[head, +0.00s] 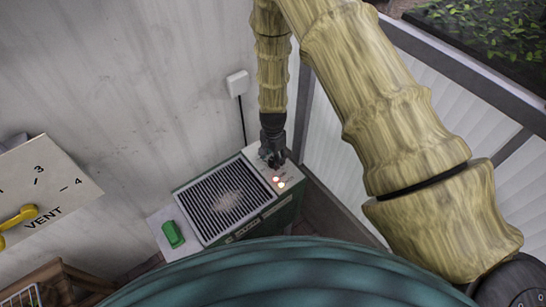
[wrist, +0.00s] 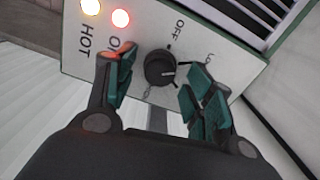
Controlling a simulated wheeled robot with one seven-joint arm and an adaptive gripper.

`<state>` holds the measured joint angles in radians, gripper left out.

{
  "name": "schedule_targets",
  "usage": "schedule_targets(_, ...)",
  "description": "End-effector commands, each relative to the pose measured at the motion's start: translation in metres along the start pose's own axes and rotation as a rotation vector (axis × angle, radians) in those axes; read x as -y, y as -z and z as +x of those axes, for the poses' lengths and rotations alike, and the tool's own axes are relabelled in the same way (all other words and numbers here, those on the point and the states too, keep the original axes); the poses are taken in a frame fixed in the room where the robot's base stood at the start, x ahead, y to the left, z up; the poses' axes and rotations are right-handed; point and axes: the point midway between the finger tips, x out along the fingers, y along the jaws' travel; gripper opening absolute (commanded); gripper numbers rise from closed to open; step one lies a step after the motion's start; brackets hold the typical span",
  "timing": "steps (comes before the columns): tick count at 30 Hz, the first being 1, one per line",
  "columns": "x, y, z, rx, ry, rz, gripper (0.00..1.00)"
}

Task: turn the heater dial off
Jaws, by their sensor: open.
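The heater (head: 288,208) is a box with a dark grille on top and a pale control panel along one side. In the wrist view its black round dial (wrist: 159,68) sits on the panel (wrist: 140,30). A pale mark shows on the dial's right side, toward the partly hidden "LO" label and away from "OFF" above; its exact angle is hard to tell. My gripper (wrist: 156,66) is open, with one green-padded finger on each side of the dial. Contact cannot be told. In the head view my gripper (head: 272,156) is over the panel and hides the dial.
Two lights glow on the panel, a yellow one (wrist: 90,6) by "HOT" and a red one (wrist: 121,18). A green object (head: 173,234) lies left of the grille. A VENT panel with a yellow handle (head: 20,217) stands at far left. Walls rise close behind and right.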

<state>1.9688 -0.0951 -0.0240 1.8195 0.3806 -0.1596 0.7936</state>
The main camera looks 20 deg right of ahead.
Motion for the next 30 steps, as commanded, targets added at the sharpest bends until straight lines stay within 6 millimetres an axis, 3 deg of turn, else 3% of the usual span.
schedule_targets(15, -0.0004, -0.0002, 0.0095, 0.0, 0.0, 0.0, 0.53)
schedule_targets(23, -0.0004, -0.0002, 0.0093, 0.0, 0.0, 0.0, 0.06)
schedule_targets(30, -0.0004, -0.0002, 0.0095, 0.0, 0.0, -0.011, 0.06)
